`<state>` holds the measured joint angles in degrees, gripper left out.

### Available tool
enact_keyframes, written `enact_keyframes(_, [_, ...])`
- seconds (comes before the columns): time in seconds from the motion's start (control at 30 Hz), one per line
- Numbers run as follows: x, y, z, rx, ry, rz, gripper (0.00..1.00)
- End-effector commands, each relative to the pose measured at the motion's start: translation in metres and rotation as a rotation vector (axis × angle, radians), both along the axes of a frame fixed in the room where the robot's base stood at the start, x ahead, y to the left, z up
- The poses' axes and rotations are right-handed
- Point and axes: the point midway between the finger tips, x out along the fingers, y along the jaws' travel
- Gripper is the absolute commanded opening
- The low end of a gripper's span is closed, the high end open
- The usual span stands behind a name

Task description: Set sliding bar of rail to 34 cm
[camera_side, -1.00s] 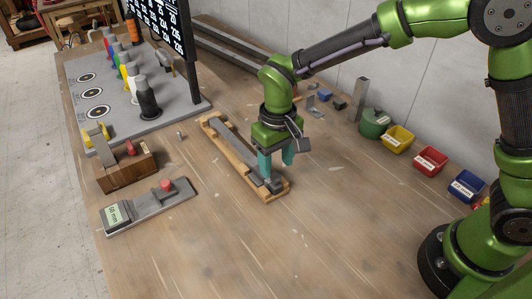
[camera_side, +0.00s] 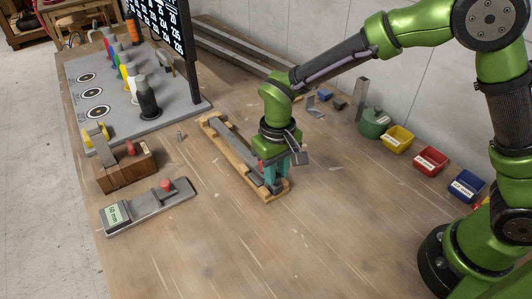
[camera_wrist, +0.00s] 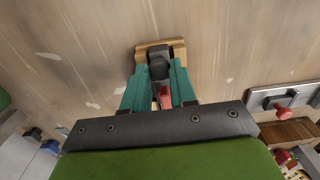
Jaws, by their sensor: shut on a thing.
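A long rail (camera_side: 217,127) with a light wooden frame and a grey bar lies on the workbench, near the middle of the side view. My gripper (camera_side: 277,183) is down at its near right end, with both teal fingers low over the frame. In the wrist view, my gripper (camera_wrist: 159,72) has its fingers on either side of a dark block (camera_wrist: 159,69) and a red part (camera_wrist: 165,97), at the wooden end piece (camera_wrist: 177,48). It is shut on a part there. The fingers partly hide the held part, and I can read no scale on the rail.
A grey device (camera_side: 150,204) with a small mm display and a red knob lies left of the rail. A wooden box (camera_side: 127,172) stands behind it. Yellow (camera_side: 397,139), red (camera_side: 430,161) and blue (camera_side: 466,187) bins stand at the right. The front bench is clear.

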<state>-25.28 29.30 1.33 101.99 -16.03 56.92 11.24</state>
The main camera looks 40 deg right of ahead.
Motion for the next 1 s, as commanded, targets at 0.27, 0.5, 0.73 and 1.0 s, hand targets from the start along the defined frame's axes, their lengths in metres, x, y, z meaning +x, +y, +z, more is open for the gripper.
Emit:
enact_keyframes(0.27, [-0.01, 0.001, 0.001, 0.0, 0.0, 0.002, 0.0])
enact_keyframes(0.5, [-0.039, 0.0, 0.001, 0.001, -0.002, 0.001, 0.0])
enact_keyframes(0.73, [-0.04, 0.0, 0.001, 0.001, -0.001, 0.0, 0.0])
enact_keyframes(1.0, [-0.04, 0.0, 0.001, 0.001, -0.001, 0.0, 0.52])
